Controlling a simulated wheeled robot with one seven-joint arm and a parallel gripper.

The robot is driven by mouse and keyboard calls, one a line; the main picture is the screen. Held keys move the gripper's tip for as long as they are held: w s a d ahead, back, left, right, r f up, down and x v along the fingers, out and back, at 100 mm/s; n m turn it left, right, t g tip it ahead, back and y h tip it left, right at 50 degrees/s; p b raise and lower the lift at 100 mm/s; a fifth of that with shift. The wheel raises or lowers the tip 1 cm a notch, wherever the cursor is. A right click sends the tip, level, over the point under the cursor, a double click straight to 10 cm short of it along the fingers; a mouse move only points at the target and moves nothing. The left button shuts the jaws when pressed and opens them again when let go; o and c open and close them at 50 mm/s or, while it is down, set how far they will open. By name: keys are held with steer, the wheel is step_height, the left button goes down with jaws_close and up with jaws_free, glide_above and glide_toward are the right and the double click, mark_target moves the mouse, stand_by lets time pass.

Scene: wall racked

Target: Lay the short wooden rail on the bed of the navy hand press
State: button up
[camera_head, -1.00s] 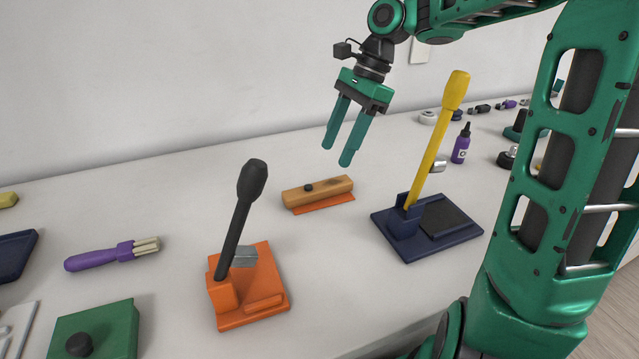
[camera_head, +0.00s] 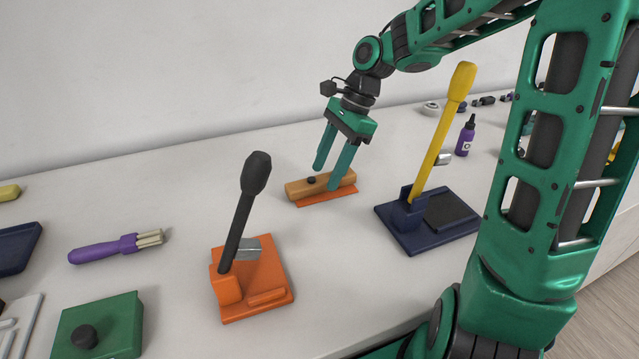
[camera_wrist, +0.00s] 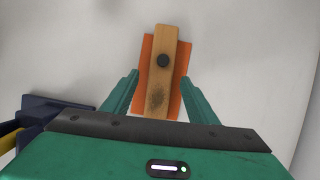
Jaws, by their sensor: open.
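The short wooden rail (camera_head: 303,187) has a black knob on top and lies on a thin orange plate (camera_head: 328,198) on the bench. In the wrist view the rail (camera_wrist: 165,45) lies lengthwise between my fingers, with a dark patch near its close end. My gripper (camera_head: 327,175) is open above the rail, fingers pointing down; one finger hides part of the rail. I cannot tell how high the fingertips are above it. The navy hand press (camera_head: 404,239) stands to the right, with its yellow lever raised and its dark bed (camera_head: 450,211) bare.
An orange hand press (camera_head: 230,292) with a black lever stands at the front, left of the navy one. A purple-handled tool (camera_head: 100,251) and a green block (camera_head: 110,325) lie further left. A purple bottle (camera_head: 466,138) stands behind the navy press. The wall rises behind.

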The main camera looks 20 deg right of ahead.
steer(key=shift+x, duration=0.9)
steer(key=shift+r, duration=0.1)
steer(key=c, duration=1.3)
steer(key=shift+r, duration=0.1)
